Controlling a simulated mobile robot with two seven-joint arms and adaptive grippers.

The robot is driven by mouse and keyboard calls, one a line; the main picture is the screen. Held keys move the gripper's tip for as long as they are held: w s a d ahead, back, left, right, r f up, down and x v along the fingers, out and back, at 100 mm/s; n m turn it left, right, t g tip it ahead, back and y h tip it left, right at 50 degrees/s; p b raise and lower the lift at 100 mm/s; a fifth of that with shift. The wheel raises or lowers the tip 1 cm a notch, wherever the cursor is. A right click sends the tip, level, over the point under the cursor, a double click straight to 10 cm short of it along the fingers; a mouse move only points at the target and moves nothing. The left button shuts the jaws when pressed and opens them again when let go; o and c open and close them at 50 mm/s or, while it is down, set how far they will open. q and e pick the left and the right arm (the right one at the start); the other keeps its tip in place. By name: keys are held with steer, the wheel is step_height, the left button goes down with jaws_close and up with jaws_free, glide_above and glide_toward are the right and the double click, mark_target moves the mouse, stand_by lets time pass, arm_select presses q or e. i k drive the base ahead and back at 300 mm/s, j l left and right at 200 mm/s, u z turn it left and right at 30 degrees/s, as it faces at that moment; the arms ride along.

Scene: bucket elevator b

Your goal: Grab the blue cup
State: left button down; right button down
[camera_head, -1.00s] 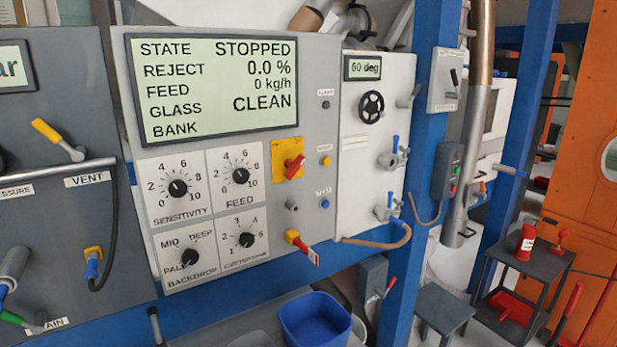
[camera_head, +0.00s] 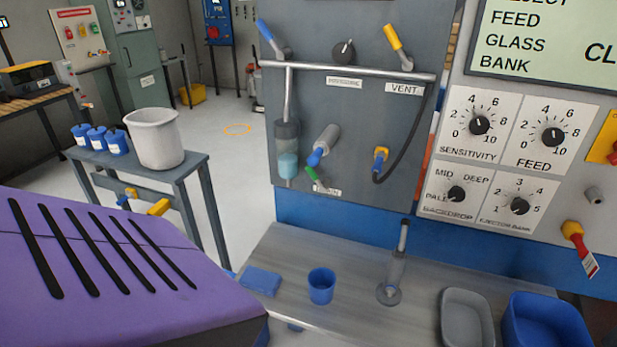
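A small blue cup (camera_head: 321,286) stands upright on the grey bench (camera_head: 285,262) below the dark panel, near the middle of the view. Its open top faces up, and nothing touches it. Neither of my grippers shows in the view.
A flat blue block (camera_head: 261,281) lies left of the cup. A grey stand with an upright handle (camera_head: 389,291) is to its right, then a grey tray (camera_head: 467,318) and a blue bin (camera_head: 545,322). A purple slotted cover (camera_head: 110,265) fills the lower left. The dark panel (camera_head: 345,110) rises behind.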

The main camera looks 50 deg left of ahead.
mark_target(321, 280)
steer(key=u, duration=1.35)
steer(key=i+j+z, duration=0.2)
steer(key=j, duration=0.25)
steer(key=j+z, duration=0.15)
steer(key=j, duration=0.35)
